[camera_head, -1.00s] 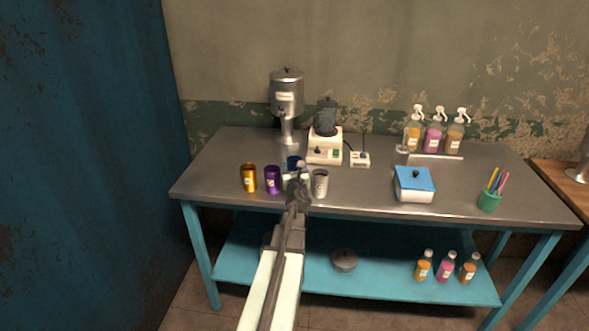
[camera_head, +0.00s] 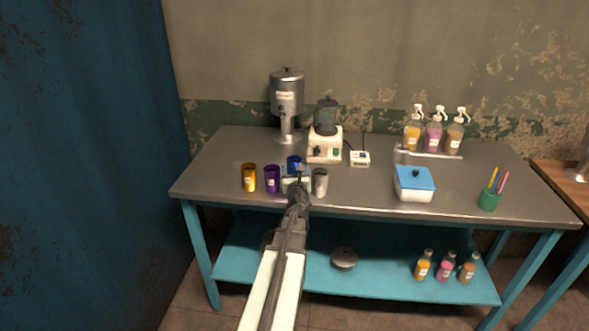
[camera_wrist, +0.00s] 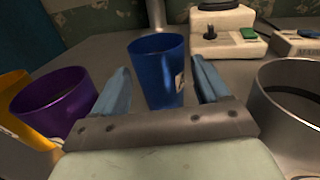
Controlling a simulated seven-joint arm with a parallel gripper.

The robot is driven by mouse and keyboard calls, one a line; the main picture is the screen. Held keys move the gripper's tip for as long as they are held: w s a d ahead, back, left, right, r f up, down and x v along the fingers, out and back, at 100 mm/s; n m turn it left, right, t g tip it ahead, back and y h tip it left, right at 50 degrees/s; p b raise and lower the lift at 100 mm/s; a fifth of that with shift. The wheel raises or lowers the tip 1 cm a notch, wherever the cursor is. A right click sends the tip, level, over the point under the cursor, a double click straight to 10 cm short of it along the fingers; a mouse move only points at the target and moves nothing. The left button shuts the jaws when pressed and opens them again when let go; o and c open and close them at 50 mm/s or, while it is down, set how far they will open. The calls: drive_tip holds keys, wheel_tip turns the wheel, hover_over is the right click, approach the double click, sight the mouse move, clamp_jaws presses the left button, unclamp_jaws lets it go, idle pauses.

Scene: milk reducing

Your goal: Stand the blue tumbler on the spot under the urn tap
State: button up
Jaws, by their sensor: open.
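The blue tumbler (camera_head: 293,163) stands upright on the metal table, just beyond my gripper (camera_head: 296,176), which partly hides it in the head view. In the wrist view the blue tumbler (camera_wrist: 158,68) shows between and ahead of the two fingers of my gripper (camera_wrist: 160,85). The fingers are open and nothing is gripped. I cannot tell whether the fingertips reach beside the tumbler. The silver urn (camera_head: 287,97) stands at the back of the table, behind the tumbler and slightly left. Its tap and the spot under it are too small to make out clearly.
Orange (camera_head: 249,178) and purple (camera_head: 272,179) tumblers stand left of my gripper, a grey one (camera_head: 320,182) close at right. A blender (camera_head: 324,140) and small white device (camera_head: 360,159) stand behind right. A blue-lidded box (camera_head: 414,184) is farther right. The table's left side is clear.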

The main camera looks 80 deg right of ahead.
drive_tip(key=a, duration=0.3)
drive_tip(key=s+a, duration=0.1)
drive_tip(key=a, duration=0.5)
drive_tip(key=shift+s+a, duration=0.15)
drive_tip(key=shift+s, duration=0.25)
drive_tip(key=shift+c, duration=0.2)
drive_tip(key=shift+f, duration=0.1)
drive_tip(key=shift+s+d+f, duration=0.2)
drive_tip(key=shift+d+f, duration=0.15)
drive_tip(key=shift+f, duration=0.2)
approach(293, 161)
drive_tip(key=d+f, duration=0.2)
drive_tip(key=d, duration=0.1)
drive_tip(key=shift+s+d+f, duration=0.1)
drive_tip(key=shift+f, duration=0.05)
drive_tip(key=shift+w+d, duration=0.25)
drive_tip(key=shift+d, duration=0.75)
drive_tip(key=shift+w+d, duration=0.3)
drive_tip(key=shift+d, duration=0.75)
drive_tip(key=shift+w+d, duration=0.25)
drive_tip(key=shift+d, duration=0.75)
